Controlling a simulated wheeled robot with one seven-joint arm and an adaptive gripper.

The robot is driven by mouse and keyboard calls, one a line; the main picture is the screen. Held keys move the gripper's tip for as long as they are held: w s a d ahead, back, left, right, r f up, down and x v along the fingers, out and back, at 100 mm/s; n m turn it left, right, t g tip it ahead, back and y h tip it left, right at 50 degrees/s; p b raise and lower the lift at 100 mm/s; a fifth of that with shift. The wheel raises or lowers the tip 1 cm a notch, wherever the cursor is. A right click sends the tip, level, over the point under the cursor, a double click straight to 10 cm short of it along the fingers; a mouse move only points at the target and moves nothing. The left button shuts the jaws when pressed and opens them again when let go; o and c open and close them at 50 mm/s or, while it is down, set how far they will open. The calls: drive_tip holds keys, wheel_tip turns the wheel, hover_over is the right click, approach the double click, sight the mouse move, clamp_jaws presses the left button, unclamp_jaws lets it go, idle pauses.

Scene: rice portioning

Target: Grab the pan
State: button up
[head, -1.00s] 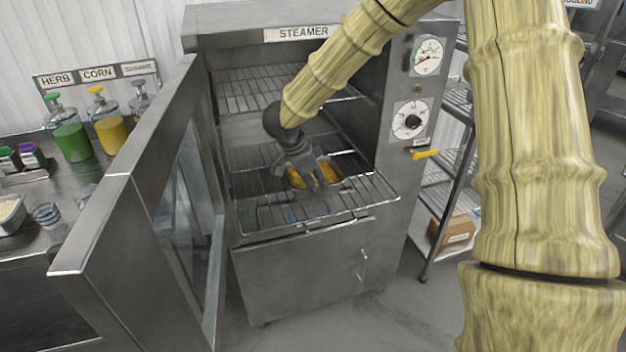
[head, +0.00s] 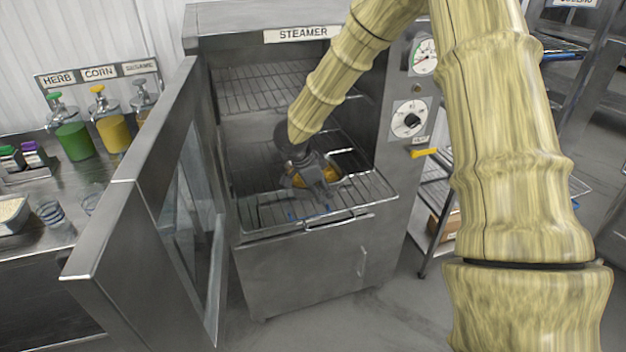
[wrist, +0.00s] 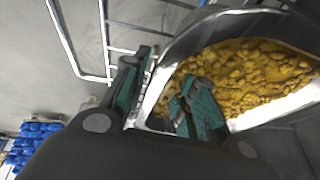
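The metal pan (wrist: 165,75) holds yellow-orange food (wrist: 245,75) and sits on a wire rack inside the open steamer (head: 300,250). In the wrist view my gripper (wrist: 168,68) straddles the pan's side wall. One finger is outside the pan, and the other is inside, over the food. A gap shows between the fingers, so they look open around the wall; contact with it is unclear.
The steamer door (head: 140,215) stands open on the left. An upper wire rack (head: 255,88) is above the pan. A counter with herb (head: 73,140) and corn (head: 111,133) dispensers is at left. A shelf unit (head: 432,205) stands right of the steamer.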

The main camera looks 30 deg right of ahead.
drive_tip(key=shift+f, duration=0.1)
idle(0.3)
clamp_jaws()
drive_tip(key=shift+s, duration=0.1)
idle(0.3)
